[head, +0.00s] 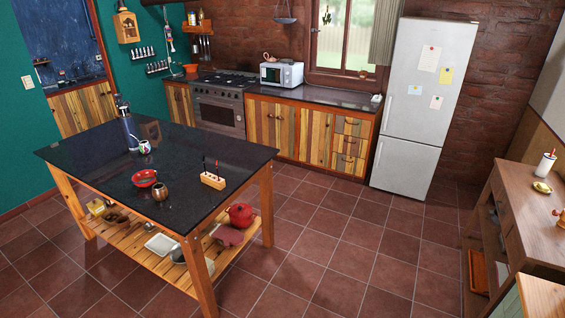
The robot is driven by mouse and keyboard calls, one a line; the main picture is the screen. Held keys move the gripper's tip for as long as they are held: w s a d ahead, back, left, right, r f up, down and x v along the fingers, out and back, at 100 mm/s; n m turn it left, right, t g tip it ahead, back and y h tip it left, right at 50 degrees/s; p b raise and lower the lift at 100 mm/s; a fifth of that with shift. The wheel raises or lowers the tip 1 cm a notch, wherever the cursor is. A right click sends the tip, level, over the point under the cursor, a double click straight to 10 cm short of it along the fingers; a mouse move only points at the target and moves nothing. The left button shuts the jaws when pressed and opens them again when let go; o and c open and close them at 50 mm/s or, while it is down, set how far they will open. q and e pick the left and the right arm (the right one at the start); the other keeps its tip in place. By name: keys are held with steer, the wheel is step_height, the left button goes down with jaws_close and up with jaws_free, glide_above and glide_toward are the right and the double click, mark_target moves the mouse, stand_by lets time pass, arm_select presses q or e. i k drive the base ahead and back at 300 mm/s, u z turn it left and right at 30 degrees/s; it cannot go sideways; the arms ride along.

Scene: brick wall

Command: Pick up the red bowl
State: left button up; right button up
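A small red bowl (144,178) sits on the dark top of the wooden island table (95,165), left of the middle of the head view. Its inside looks dark with some marking. A round brown cup (160,191) stands close to its front right. Neither of my grippers shows in the head view, and nothing is seen touching the bowl.
On the island stand a tall dark bottle (129,130), a patterned cup (145,147) and a wooden block (213,180) with upright sticks. The lower shelf (150,262) holds a red pot (240,215) and dishes. Tiled floor is clear between the island and the right sideboard (520,215).

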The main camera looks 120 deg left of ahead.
mark_target(146, 178)
steer(key=u, duration=4.9)
steer(key=i, duration=0.8)
steer(key=u, duration=0.2)
